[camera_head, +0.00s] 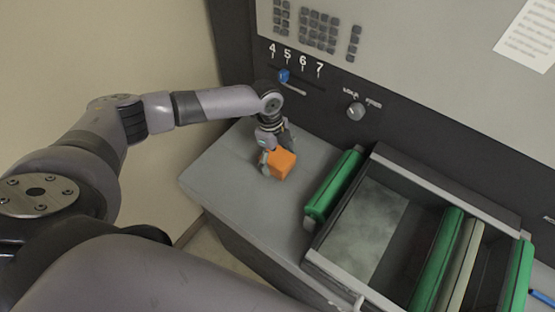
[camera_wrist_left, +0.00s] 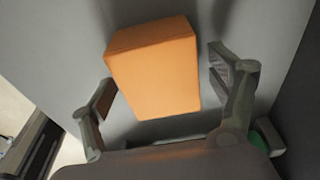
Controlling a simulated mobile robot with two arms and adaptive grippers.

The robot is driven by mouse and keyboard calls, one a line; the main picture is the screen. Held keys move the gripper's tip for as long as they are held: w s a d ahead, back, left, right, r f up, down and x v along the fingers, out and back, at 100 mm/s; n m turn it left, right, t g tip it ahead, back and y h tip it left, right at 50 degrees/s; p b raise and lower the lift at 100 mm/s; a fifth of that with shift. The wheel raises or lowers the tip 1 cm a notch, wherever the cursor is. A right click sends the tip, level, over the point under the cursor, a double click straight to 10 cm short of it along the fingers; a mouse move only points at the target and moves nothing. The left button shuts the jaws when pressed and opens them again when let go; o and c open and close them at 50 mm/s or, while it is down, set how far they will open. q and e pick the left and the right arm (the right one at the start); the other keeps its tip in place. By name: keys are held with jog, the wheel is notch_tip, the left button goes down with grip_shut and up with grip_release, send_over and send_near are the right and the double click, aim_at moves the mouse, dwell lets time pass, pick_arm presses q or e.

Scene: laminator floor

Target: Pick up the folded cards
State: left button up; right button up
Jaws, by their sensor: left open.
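An orange box-shaped thing (camera_head: 281,164) sits on the grey ledge (camera_head: 225,178) of the machine. I see no other cards, and I cannot tell from its plain faces whether it is the folded cards. My left gripper (camera_head: 276,153) is at the orange thing, reaching down to it from above. In the left wrist view the orange thing (camera_wrist_left: 155,68) lies between the two spread fingers, with a visible gap on each side. The left gripper is open and holds nothing. My right gripper is not in view.
Right of the ledge is an open frame with green rollers (camera_head: 334,185) and a grey plate (camera_head: 368,225). Behind rises a control panel with a blue slider (camera_head: 284,76) and a round knob (camera_head: 356,111). The ledge's left part is bare.

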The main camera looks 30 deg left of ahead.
pick_arm(q)
jog(key=shift+f, duration=0.25)
dwell(0.3)
jog(key=c, duration=1.5)
jog(key=shift+o, duration=0.2)
jog(key=shift+r, duration=0.1)
